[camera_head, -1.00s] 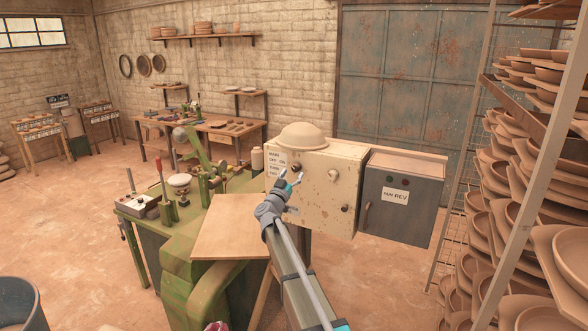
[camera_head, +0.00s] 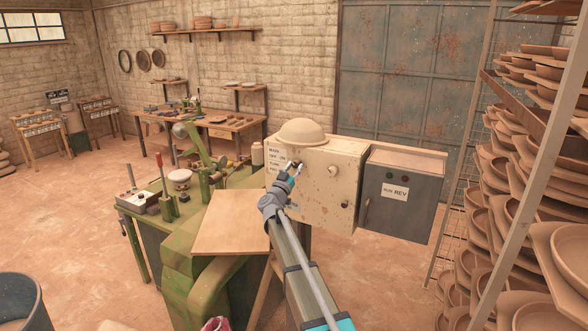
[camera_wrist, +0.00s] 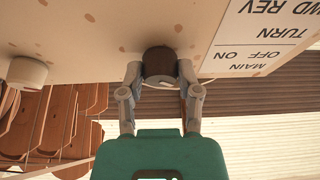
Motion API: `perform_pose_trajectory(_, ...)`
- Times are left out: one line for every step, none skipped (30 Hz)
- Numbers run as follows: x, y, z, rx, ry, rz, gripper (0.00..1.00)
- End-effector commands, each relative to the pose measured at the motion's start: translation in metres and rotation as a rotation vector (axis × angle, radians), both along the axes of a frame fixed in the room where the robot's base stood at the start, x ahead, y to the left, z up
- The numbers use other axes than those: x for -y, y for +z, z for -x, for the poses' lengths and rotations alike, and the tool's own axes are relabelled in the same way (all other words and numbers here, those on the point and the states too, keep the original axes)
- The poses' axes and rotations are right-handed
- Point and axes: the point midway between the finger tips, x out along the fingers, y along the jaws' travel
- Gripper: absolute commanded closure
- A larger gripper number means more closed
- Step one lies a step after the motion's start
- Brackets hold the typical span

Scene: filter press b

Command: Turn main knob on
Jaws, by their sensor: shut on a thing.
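The main knob (camera_wrist: 159,62) is a dark round knob on the cream control box (camera_head: 325,190). In the wrist view it sits between my two fingers, beside the label (camera_wrist: 262,38) that reads MAIN, OFF, ON and TURN upside down. My gripper (camera_wrist: 160,80) is shut on this knob, one finger on each side. In the head view my gripper (camera_head: 296,166) is at the upper left of the box front, and it largely hides the knob.
A pale knob (camera_wrist: 28,72) is on the same box. A grey cabinet (camera_head: 400,205) marked RUN REV stands right of the box. A bowl (camera_head: 302,131) rests on top. A wooden board (camera_head: 230,222) lies left of my arm. Racks of bowls (camera_head: 545,150) fill the right side.

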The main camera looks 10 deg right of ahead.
Motion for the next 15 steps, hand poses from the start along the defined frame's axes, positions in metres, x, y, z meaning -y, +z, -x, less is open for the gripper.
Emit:
perform_pose_trajectory(-0.0001,0.0001,-0.0002,-0.001,0.0,0.001,1.0)
perform_pose_trajectory(-0.0001,0.0002,-0.0002,-0.001,0.0,0.001,1.0)
perform_pose_trajectory(-0.0002,0.0002,-0.0003,0.0,0.0,0.0,1.0)
perform_pose_trajectory(-0.0002,0.0002,-0.0003,0.001,-0.001,-0.001,1.0)
perform_pose_trajectory(-0.0002,0.0003,-0.0003,0.001,0.0,-0.002,1.0)
perform_pose_trajectory(-0.0003,0.0003,-0.0005,0.003,0.0,-0.004,1.0)
perform_pose_trajectory(-0.0004,0.0003,-0.0005,0.004,0.0,-0.006,1.0)
perform_pose_trajectory(-0.0005,0.0004,-0.0005,0.007,0.0,-0.01,1.0)
perform_pose_trajectory(-0.0005,0.0006,-0.0008,0.011,0.0,-0.015,1.0)
perform_pose_trajectory(-0.0007,0.0007,-0.0009,0.015,0.0,-0.02,1.0)
perform_pose_trajectory(-0.0008,0.0007,-0.0009,0.02,0.0,-0.027,1.0)
perform_pose_trajectory(-0.001,0.0009,-0.0011,0.027,-0.001,-0.037,1.0)
perform_pose_trajectory(-0.0011,0.001,-0.0012,0.033,0.0,-0.046,1.0)
perform_pose_trajectory(-0.0016,0.0011,-0.0014,0.04,0.0,-0.055,1.0)
perform_pose_trajectory(-0.0022,0.0011,-0.0017,0.05,0.001,-0.071,1.0)
